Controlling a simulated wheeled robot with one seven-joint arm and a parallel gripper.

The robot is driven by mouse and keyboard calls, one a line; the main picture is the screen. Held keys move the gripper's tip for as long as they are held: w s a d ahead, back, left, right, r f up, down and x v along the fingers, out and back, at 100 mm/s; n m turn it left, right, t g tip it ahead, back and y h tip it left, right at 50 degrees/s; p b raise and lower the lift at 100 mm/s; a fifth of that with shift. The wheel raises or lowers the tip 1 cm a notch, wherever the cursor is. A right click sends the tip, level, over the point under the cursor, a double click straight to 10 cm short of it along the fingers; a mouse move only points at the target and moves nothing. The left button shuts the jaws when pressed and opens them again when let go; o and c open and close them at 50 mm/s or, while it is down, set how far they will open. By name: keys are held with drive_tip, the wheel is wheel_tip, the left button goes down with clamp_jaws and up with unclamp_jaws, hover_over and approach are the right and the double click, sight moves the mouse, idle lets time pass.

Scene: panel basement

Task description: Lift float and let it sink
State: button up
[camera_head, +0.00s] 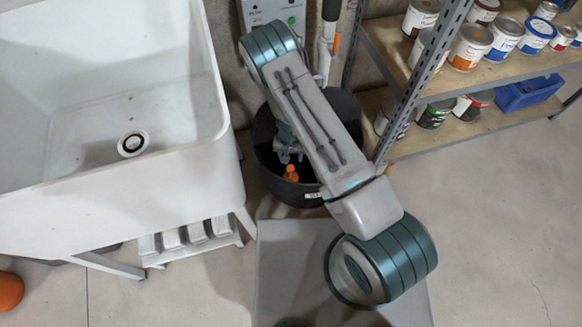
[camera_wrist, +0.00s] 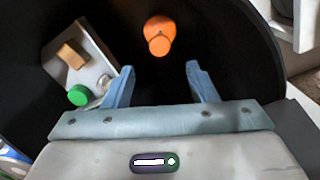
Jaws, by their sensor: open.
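The orange float (camera_head: 291,173) shows inside a round black tub (camera_head: 262,152) in the head view, partly beside my arm. In the wrist view the float (camera_wrist: 160,33) is at the top middle, against the dark inside of the tub (camera_wrist: 240,30). My gripper (camera_wrist: 158,75) is open, its two blue fingers apart and pointing toward the float. The float lies beyond the fingertips, not between them. In the head view my gripper (camera_head: 287,158) is down in the tub, mostly hidden by my arm. I cannot tell where any water surface lies.
A grey panel with a green knob (camera_wrist: 78,95) and a tan block (camera_wrist: 72,55) is left of my fingers. A white sink (camera_head: 110,205) stands left of the tub. A shelf (camera_head: 490,130) with paint cans stands right. Open floor (camera_head: 490,230) lies at the lower right.

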sight(290, 168)
wheel_tip(290, 168, down, 8)
drive_tip(key=shift+f+b, duration=0.25)
drive_tip(key=shift+b, duration=0.7)
clamp_jaws()
wheel_tip(290, 168, up, 7)
drive_tip(key=p, duration=0.3)
drive_tip(key=shift+r, duration=0.1)
unclamp_jaws()
wheel_tip(290, 168, up, 14)
drive_tip(key=p, duration=0.3)
drive_tip(key=shift+p, duration=0.4)
